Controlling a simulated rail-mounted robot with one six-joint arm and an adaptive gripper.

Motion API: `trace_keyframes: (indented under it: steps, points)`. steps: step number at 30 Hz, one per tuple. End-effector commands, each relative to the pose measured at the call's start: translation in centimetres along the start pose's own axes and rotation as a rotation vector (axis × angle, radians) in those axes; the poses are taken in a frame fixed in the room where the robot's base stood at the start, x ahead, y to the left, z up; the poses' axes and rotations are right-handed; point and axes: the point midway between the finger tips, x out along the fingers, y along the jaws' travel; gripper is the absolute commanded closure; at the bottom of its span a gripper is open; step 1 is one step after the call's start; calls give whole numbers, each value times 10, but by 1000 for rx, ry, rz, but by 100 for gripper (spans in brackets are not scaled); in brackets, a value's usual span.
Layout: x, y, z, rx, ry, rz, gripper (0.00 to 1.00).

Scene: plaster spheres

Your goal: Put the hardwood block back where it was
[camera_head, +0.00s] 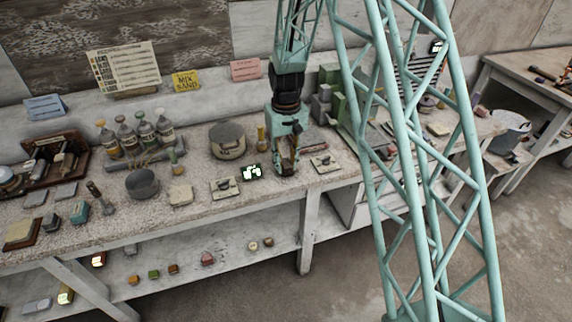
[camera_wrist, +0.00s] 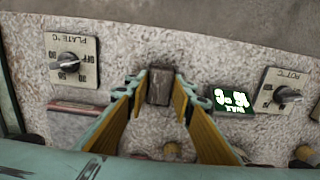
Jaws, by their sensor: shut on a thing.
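My gripper (camera_head: 286,168) is low over the front of the speckled bench top (camera_head: 120,215), between two dial plates. In the wrist view my gripper (camera_wrist: 158,84) has its yellow-padded fingers on either side of a small brown-grey block (camera_wrist: 160,87), which I take to be the hardwood block. It is shut on the block at the fingertips. The block looks upright; I cannot tell whether its underside touches the bench. In the head view the fingers mostly hide the block. No marked spot for it shows clearly.
A lit display (camera_head: 251,172) and the pot dial (camera_head: 225,187) are left of my gripper; the plate dial (camera_head: 322,163) is right. Bare bench lies around the fingertips.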

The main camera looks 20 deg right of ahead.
Motion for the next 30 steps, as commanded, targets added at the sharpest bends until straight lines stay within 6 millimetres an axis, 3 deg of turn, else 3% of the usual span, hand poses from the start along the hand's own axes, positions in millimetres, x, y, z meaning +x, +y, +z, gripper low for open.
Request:
trace_keyframes:
  steps: [11, 12, 16, 30]
  points:
    - [3, 0, 0, 0, 0, 0, 89]
    - [3, 0, 0, 0, 0, 0, 76]
    - [2, 0, 0, 0, 0, 0, 64]
    - [0, 0, 0, 0, 0, 0, 64]
